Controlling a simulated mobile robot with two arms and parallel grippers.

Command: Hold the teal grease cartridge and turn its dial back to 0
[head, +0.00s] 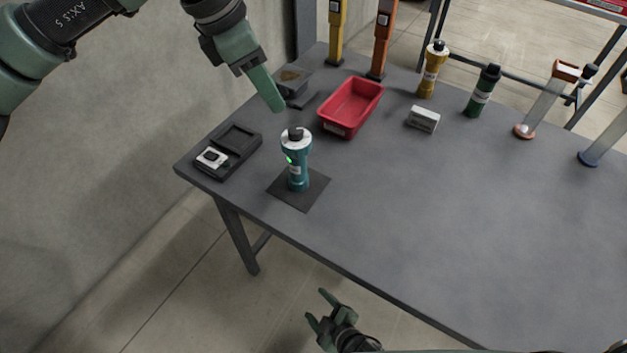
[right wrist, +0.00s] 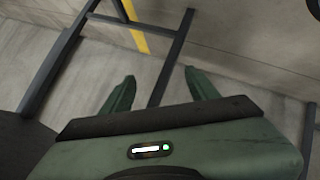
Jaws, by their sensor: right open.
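The teal grease cartridge (head: 298,172) stands upright on a dark square mat (head: 314,196) near the table's left end. It has a white top with a dark dial (head: 295,134) and a small green light on its side; the dial's setting is too small to read. My left gripper (head: 274,101) is above and behind the cartridge, apart from it, pointing down. Its fingers overlap from this angle, so its opening is unclear. My right gripper (head: 316,305) is open and empty, low in front of the table; its spread fingers show in the right wrist view (right wrist: 160,75).
A black tray (head: 243,141) with a white device (head: 211,157) lies left of the cartridge. A red bin (head: 350,107) stands behind it. Yellow (head: 432,70) and green (head: 483,92) cartridges and a small grey box (head: 423,119) stand farther right. The table's front right is clear.

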